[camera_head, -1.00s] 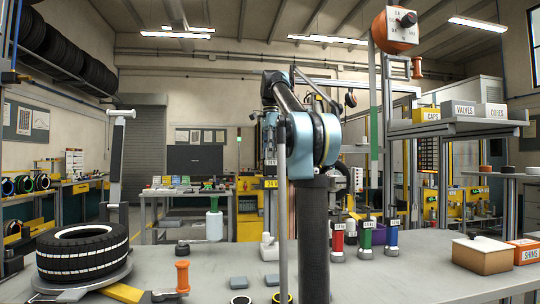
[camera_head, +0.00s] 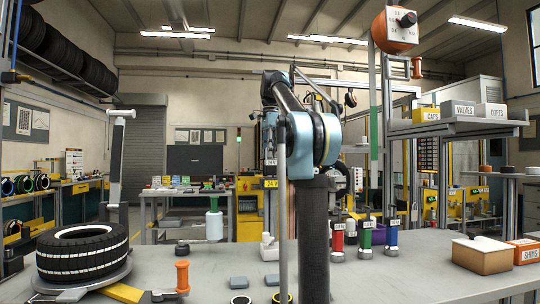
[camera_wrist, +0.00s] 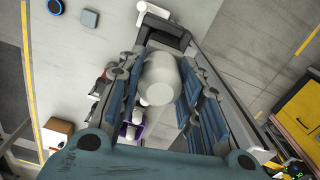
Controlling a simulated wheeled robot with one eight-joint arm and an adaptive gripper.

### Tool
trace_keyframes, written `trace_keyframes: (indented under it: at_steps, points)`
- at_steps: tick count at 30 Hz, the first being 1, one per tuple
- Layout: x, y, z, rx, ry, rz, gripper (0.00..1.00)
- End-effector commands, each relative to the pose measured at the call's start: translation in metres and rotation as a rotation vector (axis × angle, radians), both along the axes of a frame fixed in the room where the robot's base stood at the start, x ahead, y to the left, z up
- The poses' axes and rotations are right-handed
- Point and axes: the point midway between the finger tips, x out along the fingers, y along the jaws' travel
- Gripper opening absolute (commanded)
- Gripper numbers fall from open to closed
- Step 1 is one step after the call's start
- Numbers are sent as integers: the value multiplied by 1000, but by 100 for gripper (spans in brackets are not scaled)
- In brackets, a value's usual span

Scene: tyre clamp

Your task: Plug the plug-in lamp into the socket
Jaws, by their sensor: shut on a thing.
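In the wrist view my gripper (camera_wrist: 162,90) is shut on a white, rounded body, which I take to be the plug-in lamp (camera_wrist: 158,78). Blue ribbed fingers press on it from both sides. Its plug end cannot be made out. In the head view my arm's raised links hide most of the gripper and the lamp. I cannot make out a socket for certain in either view.
The grey workbench (camera_head: 215,262) carries a tyre (camera_head: 82,252) at left, red, green and blue labelled bottles right of my arm, and a brown box (camera_head: 482,254) at right. A shelf (camera_head: 450,127) with labelled boxes overhangs the right side.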

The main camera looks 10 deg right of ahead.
Motion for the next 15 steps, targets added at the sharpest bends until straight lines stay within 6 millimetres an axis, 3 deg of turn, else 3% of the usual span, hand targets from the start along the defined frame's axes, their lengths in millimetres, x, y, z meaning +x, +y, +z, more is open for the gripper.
trace_keyframes:
  at_steps: [15]
  points:
    - [0,0,-8,0,0,0,6]
